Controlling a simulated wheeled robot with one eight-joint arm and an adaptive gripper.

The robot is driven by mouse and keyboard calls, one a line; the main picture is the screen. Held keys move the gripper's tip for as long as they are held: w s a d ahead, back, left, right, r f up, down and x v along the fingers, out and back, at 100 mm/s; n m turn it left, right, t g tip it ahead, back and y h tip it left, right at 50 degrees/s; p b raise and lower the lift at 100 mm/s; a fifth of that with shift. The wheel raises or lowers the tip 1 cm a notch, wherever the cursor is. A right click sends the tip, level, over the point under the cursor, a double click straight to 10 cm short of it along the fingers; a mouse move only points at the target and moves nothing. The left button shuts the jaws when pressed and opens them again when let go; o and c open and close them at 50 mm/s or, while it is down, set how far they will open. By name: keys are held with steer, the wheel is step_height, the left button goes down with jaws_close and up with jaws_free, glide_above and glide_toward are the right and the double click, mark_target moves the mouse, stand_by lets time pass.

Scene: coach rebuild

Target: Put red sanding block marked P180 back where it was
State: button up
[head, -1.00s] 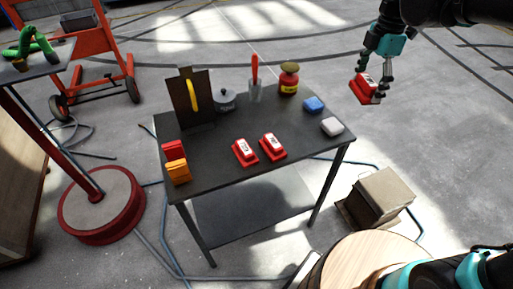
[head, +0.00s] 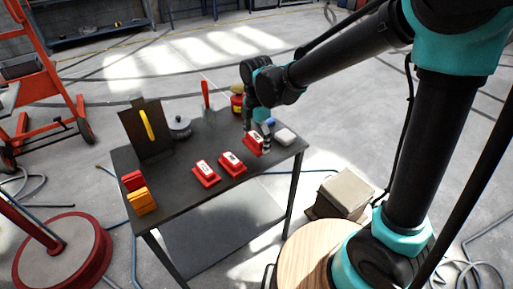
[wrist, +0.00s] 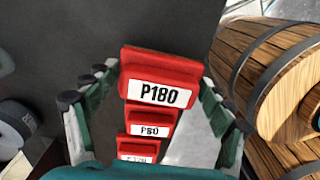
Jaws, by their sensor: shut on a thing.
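My gripper (head: 257,135) is shut on the red sanding block (head: 253,145), over the right part of the dark table (head: 170,212). In the wrist view the held block (wrist: 161,72) reads P180 and sits between the fingers. I cannot tell whether it touches the tabletop. Two similar red blocks stand to its left: a nearer one (head: 231,163) and one farther left (head: 205,173). In the wrist view one of them (wrist: 150,123) reads P80, and the label of the other (wrist: 138,149) is partly hidden.
A white block (head: 285,136) and a blue block (head: 270,122) lie right of the held block. Red and orange blocks (head: 140,200) stand at the left corner. A grey pot (head: 180,127), a red-handled tool (head: 205,94) and a red-yellow tin (head: 237,100) stand behind.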

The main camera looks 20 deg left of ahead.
mark_target(257, 136)
steer(key=shift+f, duration=1.95)
steer(key=shift+d, duration=0.1)
steer(key=o, duration=1.2)
steer(key=shift+c, duration=0.2)
step_height(257, 136, up, 12)
steer(key=shift+r, duration=0.1)
steer(key=d+f+m+t, duration=0.1)
steer(key=d+f+m, duration=0.3)
steer(key=d+m, duration=0.8)
steer(key=d+f+m+t, duration=0.2)
steer(key=d+f+m, duration=0.35)
steer(key=d, duration=1.05)
steer(key=s+d+f+m+t, duration=0.1)
steer(key=s+d+f+m, duration=0.2)
steer(key=d+m, duration=0.5)
steer(key=shift+s+d+f+m, duration=0.15)
steer(key=shift+s+d+m, duration=0.1)
steer(key=shift+s+m, duration=0.8)
